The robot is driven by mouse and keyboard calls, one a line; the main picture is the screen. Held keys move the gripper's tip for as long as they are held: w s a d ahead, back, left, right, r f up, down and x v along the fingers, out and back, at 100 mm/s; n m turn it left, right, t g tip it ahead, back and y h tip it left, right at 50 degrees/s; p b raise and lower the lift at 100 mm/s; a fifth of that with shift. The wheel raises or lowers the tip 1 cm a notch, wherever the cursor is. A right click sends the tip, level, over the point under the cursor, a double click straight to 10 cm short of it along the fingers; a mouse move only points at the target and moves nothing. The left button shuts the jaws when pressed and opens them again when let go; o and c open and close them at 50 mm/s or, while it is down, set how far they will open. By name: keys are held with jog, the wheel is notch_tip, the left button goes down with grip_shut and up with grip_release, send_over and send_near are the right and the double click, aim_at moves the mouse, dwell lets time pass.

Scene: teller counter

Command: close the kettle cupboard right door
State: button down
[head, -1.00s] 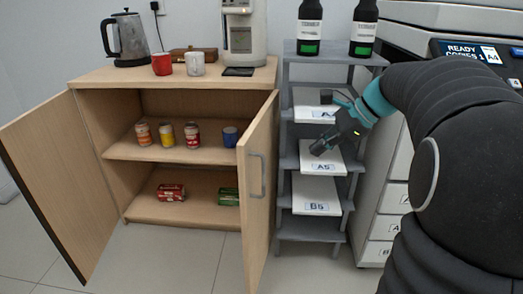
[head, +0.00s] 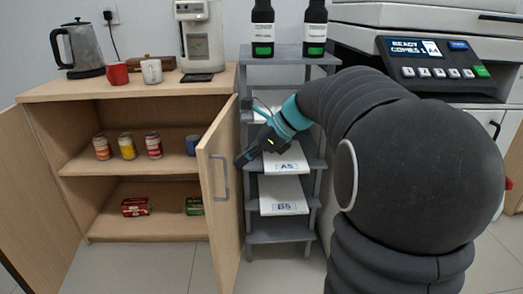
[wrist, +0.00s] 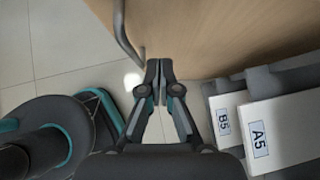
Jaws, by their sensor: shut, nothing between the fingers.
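The kettle cupboard (head: 130,92) stands at the left in the head view with both doors open. Its right door (head: 219,200) stands swung outward, with a grey bar handle (head: 221,178) on its outer face. In the wrist view the door's wooden face (wrist: 215,32) fills the top, and the handle (wrist: 126,30) is at upper left. My gripper (head: 240,160) is shut and empty, close to the door's outer side, to the right of the handle. In the wrist view the fingertips (wrist: 159,65) are together at the door's edge; I cannot tell whether they touch it.
A grey shelf rack (head: 285,232) with paper stacks marked A5 and B5 stands right of the door, close to my gripper. A copier (head: 430,60) is at the right. The left door (head: 40,205) is also open. Floor in front is clear.

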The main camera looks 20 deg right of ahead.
aim_at(215, 168)
jog(key=shift+w+a+f, duration=0.1)
jog(key=shift+w+a, duration=0.25)
jog(key=shift+a, duration=0.3)
jog(key=shift+w+a+f, duration=0.1)
jog(key=shift+w+a, duration=0.25)
jog(key=shift+a, duration=0.3)
jog(key=shift+w+a+f, duration=0.1)
jog(key=shift+w+a, duration=0.25)
jog(key=shift+a, duration=0.3)
